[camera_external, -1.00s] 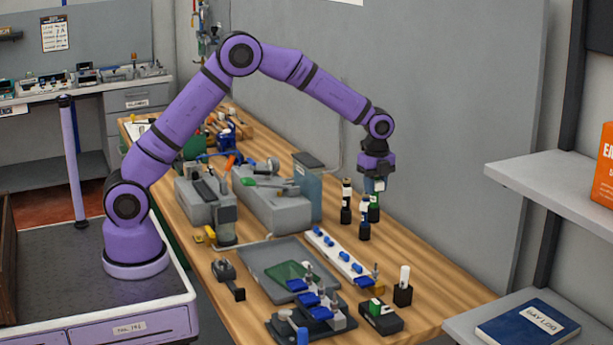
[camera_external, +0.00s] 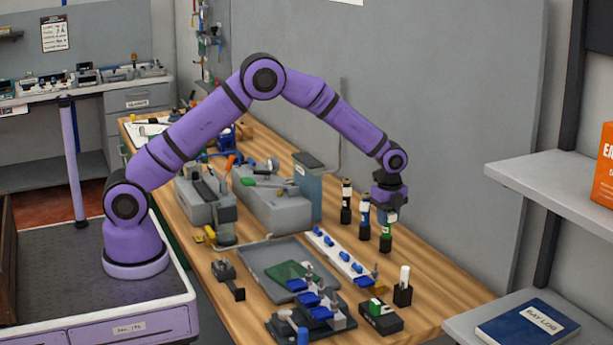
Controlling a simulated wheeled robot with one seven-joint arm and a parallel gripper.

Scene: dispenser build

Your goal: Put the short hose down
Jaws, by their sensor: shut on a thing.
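My gripper (camera_external: 387,214) points straight down near the table's back edge, shut on the top of a small upright piece (camera_external: 386,232). This piece has a green band and a black foot, and I take it for the short hose; its shape is too small to make out well. Its foot is at or just above the wooden table; I cannot tell whether it touches. The jaws hide its top. A blue-banded piece (camera_external: 364,214) and a white-and-black piece (camera_external: 346,200) stand upright to its left, apart from it.
A white rail (camera_external: 348,264) with several blue parts lies in front. A black block with a white peg (camera_external: 403,285) stands nearer. Bare wood (camera_external: 437,280) lies to the right.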

